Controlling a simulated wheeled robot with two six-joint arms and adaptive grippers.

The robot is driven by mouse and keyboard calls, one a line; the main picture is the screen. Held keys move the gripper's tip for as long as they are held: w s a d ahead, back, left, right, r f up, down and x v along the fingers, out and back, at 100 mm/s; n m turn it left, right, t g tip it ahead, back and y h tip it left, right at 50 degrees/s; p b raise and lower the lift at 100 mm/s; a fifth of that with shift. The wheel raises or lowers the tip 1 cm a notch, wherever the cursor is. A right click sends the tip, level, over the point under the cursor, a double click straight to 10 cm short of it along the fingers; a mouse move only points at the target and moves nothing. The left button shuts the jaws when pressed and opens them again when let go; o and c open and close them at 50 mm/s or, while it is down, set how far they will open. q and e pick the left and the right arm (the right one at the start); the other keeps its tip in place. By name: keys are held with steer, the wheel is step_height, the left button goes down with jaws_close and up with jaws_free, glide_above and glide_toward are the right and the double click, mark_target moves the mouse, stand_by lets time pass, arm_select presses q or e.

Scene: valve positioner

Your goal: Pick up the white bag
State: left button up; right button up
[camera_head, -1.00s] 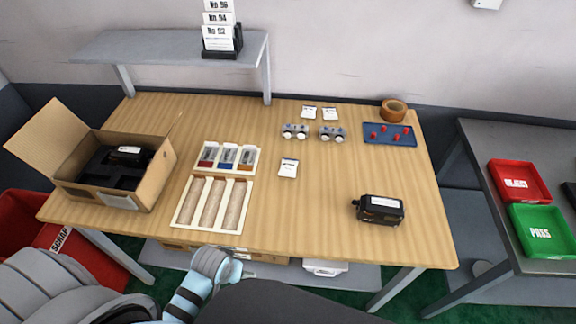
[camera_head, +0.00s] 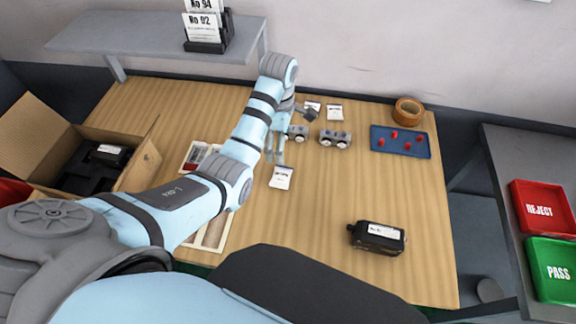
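A small white bag (camera_head: 281,179) with dark print lies flat on the wooden table, near its middle. Two similar white bags lie farther back, one partly behind my arm (camera_head: 312,107) and one to its right (camera_head: 335,113). My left arm reaches in from the left, and its gripper (camera_head: 276,158) points down just behind the nearest white bag. The gripper is small and partly hidden by the arm, so I cannot tell whether its fingers are open or whether it touches the bag. My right gripper is not in view.
Grey wheeled parts (camera_head: 335,139) stand right of the gripper. A blue tray (camera_head: 401,153) with red pieces, a tape roll (camera_head: 408,111) and a black device (camera_head: 377,237) are farther right. An open cardboard box (camera_head: 140,168) stands left. The table's centre right is clear.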

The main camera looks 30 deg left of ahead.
arm_select(q)
steer(key=b, duration=0.1)
glide_above(281, 175)
step_height(281, 175, down, 7)
steer(key=shift+f, duration=0.2)
step_height(281, 175, down, 6)
steer(key=shift+w+b, duration=0.1)
steer(key=shift+b, duration=0.6)
steer(key=shift+r, duration=0.1)
steer(key=shift+c, duration=0.3)
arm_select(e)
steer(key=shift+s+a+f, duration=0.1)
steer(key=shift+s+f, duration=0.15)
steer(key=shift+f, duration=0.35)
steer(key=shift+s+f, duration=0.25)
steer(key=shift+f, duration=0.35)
arm_select(q)
steer(key=c, duration=1)
steer(key=shift+c, duration=0.2)
